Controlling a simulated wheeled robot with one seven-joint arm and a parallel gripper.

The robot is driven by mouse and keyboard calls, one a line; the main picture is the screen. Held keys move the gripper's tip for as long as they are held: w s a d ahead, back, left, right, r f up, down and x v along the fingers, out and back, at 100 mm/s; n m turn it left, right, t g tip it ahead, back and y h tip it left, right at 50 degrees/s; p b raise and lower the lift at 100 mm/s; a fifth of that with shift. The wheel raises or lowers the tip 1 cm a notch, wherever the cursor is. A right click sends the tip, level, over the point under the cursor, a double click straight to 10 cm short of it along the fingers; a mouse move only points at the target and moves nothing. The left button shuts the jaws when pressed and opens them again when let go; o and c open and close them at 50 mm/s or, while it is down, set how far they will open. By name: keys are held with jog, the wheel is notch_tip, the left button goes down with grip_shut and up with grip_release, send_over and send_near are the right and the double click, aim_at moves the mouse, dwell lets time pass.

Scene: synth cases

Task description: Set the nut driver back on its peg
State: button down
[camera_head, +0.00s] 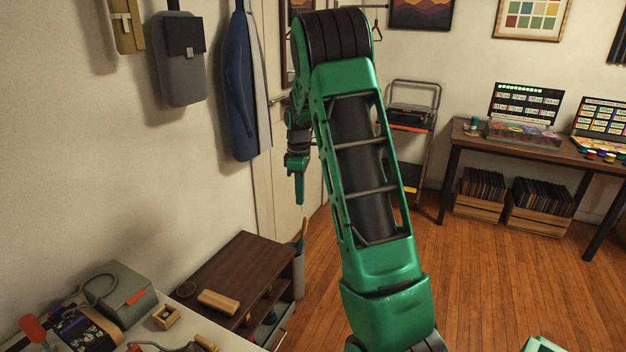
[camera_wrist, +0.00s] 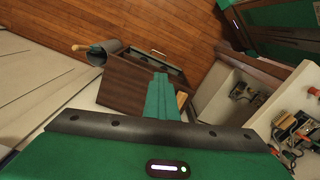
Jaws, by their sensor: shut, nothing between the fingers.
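My gripper (camera_head: 299,198) hangs pointing down in front of the door, above and beyond the dark brown cabinet. Its green fingers are together and empty, and they also show in the wrist view (camera_wrist: 160,92). A tool with a red handle (camera_head: 32,327) is at the lower left on the white bench; it may be the nut driver, but I cannot tell for sure. My gripper is well apart from it. I cannot make out a peg in either view.
The dark brown cabinet (camera_head: 225,265) stands beside the white bench (camera_head: 180,328), with a wooden block (camera_head: 218,302) near its front edge. A grey box (camera_head: 122,290) is on the bench. A grey bin (camera_head: 298,270) stands beyond the cabinet. The wooden floor (camera_head: 490,280) at right is mostly clear.

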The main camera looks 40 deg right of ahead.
jog(key=w+d+n, duration=0.1)
jog(key=w+d, duration=0.4)
jog(key=d, duration=0.5)
jog(key=shift+w+d, duration=0.25)
jog(key=shift+d, duration=0.05)
dwell(3.4)
jog(key=shift+w+d, duration=0.15)
jog(key=shift+d, duration=0.15)
jog(key=shift+w+d, duration=0.25)
jog(key=shift+d, duration=0.25)
jog(key=shift+f, duration=1.55)
dwell(0.9)
